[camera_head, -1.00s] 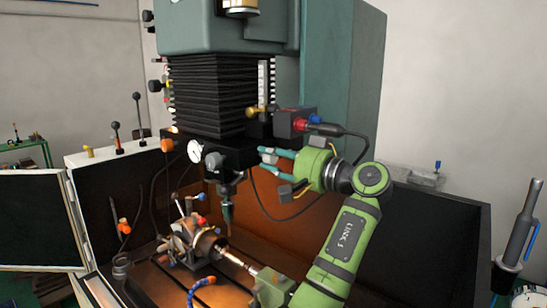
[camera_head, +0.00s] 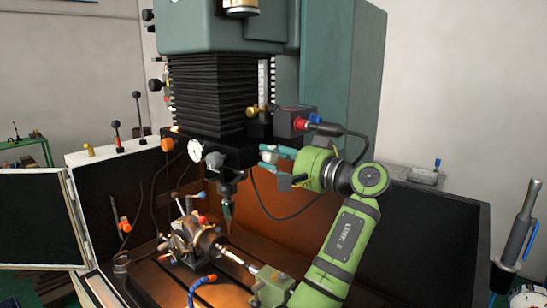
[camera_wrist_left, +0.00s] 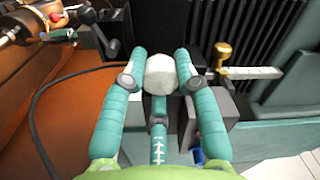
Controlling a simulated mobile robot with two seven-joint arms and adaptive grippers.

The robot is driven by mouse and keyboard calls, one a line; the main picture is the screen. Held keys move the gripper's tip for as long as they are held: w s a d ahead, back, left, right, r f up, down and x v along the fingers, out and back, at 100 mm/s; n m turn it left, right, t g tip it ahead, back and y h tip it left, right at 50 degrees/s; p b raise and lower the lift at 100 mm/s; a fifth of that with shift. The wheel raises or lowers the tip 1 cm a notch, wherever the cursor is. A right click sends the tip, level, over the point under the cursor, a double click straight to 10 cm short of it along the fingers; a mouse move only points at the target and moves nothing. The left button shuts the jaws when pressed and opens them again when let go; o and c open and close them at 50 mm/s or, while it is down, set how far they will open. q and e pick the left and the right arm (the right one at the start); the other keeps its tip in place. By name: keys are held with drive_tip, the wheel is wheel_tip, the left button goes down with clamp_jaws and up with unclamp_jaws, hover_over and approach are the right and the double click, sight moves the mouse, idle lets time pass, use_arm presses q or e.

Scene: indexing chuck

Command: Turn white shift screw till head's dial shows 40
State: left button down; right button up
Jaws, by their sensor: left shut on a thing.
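The white shift screw (camera_wrist_left: 160,73) is a pale faceted knob in the left wrist view. My left gripper (camera_wrist_left: 158,68) has its teal fingers around it, shut on it. In the head view, the left gripper (camera_head: 270,154) is at the right side of the black machine head (camera_head: 240,156), and a bit of the white screw (camera_head: 268,157) shows between the fingers. The head's round white dial (camera_head: 195,150) faces forward to the left of the gripper; its reading is too small to tell. My right gripper is not in view.
A black cable hangs close to my left gripper. A red-and-grey box (camera_head: 293,122) with a brass knob (camera_head: 258,111) sits just above it.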

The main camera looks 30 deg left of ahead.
use_arm(q)
drive_tip(key=c, duration=0.9)
unclamp_jaws()
drive_tip(key=shift+r, duration=0.25)
drive_tip(key=shift+c, duration=0.2)
drive_tip(key=shift+w+f, duration=0.1)
drive_tip(key=d, duration=1.2)
drive_tip(key=shift+s+f, duration=0.2)
drive_tip(key=shift+s, duration=0.25)
